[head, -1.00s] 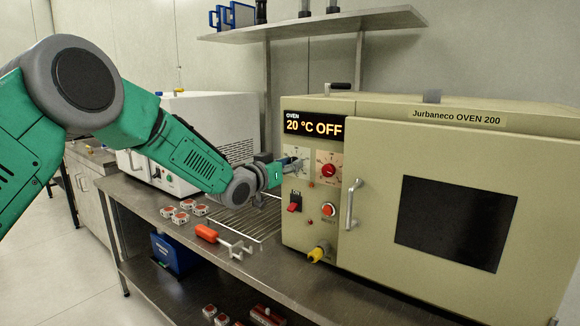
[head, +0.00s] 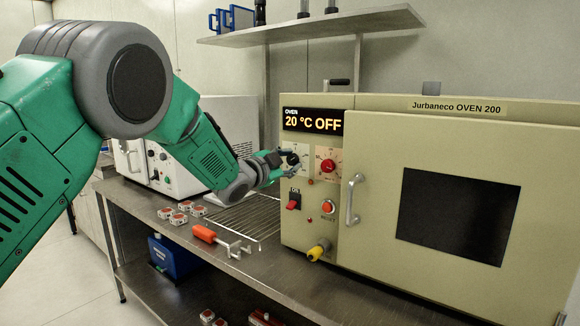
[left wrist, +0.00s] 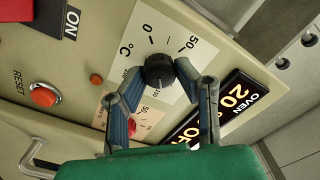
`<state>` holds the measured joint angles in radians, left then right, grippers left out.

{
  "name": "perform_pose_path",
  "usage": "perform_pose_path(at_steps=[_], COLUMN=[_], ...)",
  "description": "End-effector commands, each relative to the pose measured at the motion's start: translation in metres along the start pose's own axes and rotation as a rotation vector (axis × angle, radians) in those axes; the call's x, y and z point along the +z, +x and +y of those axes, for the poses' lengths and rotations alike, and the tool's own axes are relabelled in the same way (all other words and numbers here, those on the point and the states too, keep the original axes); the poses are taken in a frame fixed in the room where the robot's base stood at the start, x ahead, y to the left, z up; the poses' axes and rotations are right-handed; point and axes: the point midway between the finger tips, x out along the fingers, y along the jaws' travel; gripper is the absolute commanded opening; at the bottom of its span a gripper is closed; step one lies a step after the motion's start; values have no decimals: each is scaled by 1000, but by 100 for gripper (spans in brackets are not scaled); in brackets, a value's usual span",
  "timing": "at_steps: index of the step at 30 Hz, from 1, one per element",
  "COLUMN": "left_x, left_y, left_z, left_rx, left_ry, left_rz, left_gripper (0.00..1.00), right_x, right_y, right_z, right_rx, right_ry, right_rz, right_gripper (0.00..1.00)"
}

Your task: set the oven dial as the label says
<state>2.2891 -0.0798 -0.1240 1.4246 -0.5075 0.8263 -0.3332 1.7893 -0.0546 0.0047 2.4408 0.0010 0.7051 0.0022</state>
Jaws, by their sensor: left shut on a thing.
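The beige oven (head: 540,160) stands on the right of the bench. Its display (head: 313,122) reads "20 °C OFF". A black dial (head: 292,159) sits on a white scale plate on its front; in the left wrist view the dial (left wrist: 158,72) has a scale with 0, 50 and °C, its other marks partly hidden. My left gripper (head: 286,160) is at this dial. In the left wrist view its fingers (left wrist: 160,73) close on the dial from both sides. A red dial (head: 327,166) is to its right. No readable setting label shows. My right gripper is out of view.
Below the dials are a red switch (head: 294,201) marked ON, a red RESET button (head: 327,207) and a yellow knob (head: 318,251). The door handle (head: 353,199) stands out at right. An orange-handled tool (head: 205,234) and a wire rack (head: 245,215) lie on the bench.

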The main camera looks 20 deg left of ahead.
Motion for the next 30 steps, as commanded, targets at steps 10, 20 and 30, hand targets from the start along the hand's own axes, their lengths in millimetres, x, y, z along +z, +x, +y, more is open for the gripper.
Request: perform_pose_path(at_steps=[10,20,30], left_x=[7,6,6], left_y=[-1,-1,-1], left_z=[8,7,7], left_rx=[13,13,12], left_ry=[170,215,214], left_rz=[-13,-12,-11], left_gripper=[0,0,38], right_x=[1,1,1], right_y=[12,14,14], right_z=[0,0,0], right_rx=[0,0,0], right_ry=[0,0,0], right_rz=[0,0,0], right_gripper=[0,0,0])
